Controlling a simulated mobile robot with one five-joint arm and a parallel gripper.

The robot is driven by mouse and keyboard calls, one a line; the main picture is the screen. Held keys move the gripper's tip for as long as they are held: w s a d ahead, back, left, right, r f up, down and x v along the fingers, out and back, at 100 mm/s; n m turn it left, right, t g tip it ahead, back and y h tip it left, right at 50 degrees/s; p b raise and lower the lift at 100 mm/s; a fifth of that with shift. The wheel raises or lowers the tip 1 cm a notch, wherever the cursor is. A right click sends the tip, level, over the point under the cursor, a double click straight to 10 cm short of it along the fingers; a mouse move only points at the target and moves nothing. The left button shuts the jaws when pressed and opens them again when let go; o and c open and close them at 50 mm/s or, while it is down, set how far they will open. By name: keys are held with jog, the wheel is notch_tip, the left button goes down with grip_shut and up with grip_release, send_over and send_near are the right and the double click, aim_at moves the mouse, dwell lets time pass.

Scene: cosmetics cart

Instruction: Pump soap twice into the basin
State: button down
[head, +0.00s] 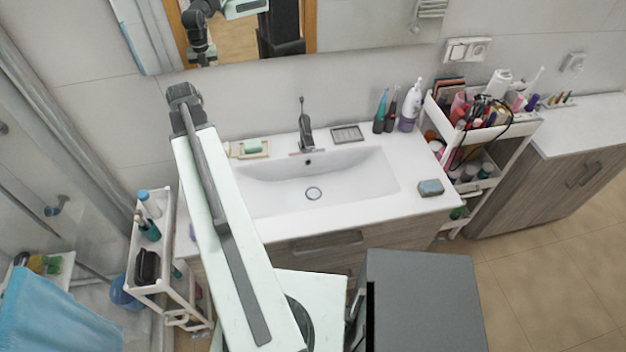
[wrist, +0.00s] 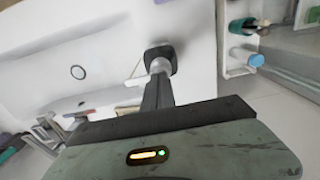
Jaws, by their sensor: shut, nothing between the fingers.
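The soap bottle (head: 409,110) is white with a pump top and a purple lower part. It stands upright at the back right of the counter, right of the basin (head: 280,190). The basin is white with a round drain, and also shows in the wrist view (wrist: 60,50). My gripper (wrist: 160,64) is shut and empty in the wrist view. In the head view, my arm reaches over the counter's left end, far from the bottle. Its fingers cannot be made out there.
The faucet (head: 305,130) stands behind the basin. A soap dish (head: 250,149) is at the back left and a blue-grey sponge (head: 430,188) at the front right. Two dark toothbrush-like items stand left of the bottle. A crowded white cart (head: 515,135) stands right of the counter.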

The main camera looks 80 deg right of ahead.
jog(key=shift+r+p, duration=1.45)
jog(key=shift+p, duration=0.1)
notch_tip(320, 180, up, 6)
jog(key=p, duration=0.6)
